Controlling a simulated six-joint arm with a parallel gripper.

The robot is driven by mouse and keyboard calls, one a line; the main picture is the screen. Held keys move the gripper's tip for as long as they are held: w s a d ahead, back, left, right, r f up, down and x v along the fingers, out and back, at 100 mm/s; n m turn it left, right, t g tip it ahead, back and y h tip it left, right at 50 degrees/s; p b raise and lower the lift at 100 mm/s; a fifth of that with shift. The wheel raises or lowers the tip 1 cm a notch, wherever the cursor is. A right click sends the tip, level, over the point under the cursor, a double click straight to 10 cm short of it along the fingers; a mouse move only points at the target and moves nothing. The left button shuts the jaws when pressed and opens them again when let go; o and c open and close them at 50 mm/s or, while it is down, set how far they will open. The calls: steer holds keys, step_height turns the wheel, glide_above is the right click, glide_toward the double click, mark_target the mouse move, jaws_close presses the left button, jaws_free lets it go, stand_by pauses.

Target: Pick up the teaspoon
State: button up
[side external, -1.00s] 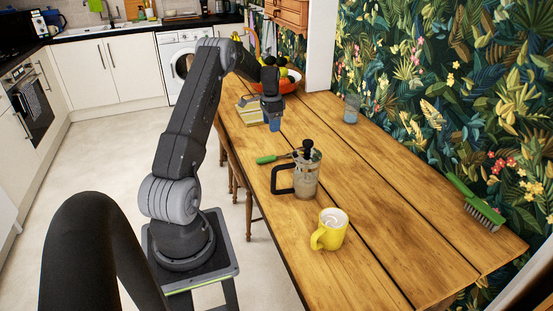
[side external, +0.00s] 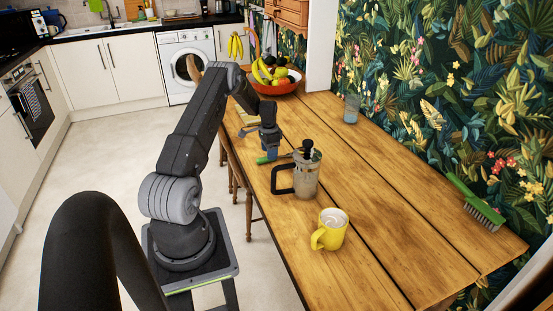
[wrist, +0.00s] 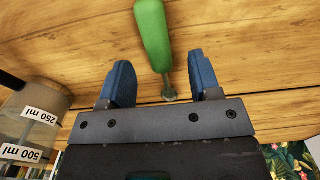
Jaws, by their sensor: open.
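A utensil with a green handle (side external: 268,159) and a thin metal shaft lies on the wooden table, left of the French press. It may be the teaspoon; its far end is partly hidden. In the wrist view its green handle (wrist: 154,35) runs down to a short metal part between my blue fingers. My gripper (side external: 273,153) is open and empty, low over the utensil. My fingers (wrist: 160,65) show on either side of its metal part, with gaps. I cannot tell exactly how high they are above the table.
The French press (side external: 306,175) stands close on the right of my gripper; it also shows in the wrist view (wrist: 35,115). A yellow mug (side external: 330,229), a glass (side external: 351,108), a green brush (side external: 475,203) and a fruit bowl (side external: 277,88) stand farther off. The table's right half is mostly clear.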

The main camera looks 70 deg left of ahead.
step_height(320, 180, down, 3)
steer(key=shift+r, duration=0.2)
steer(key=c, duration=1)
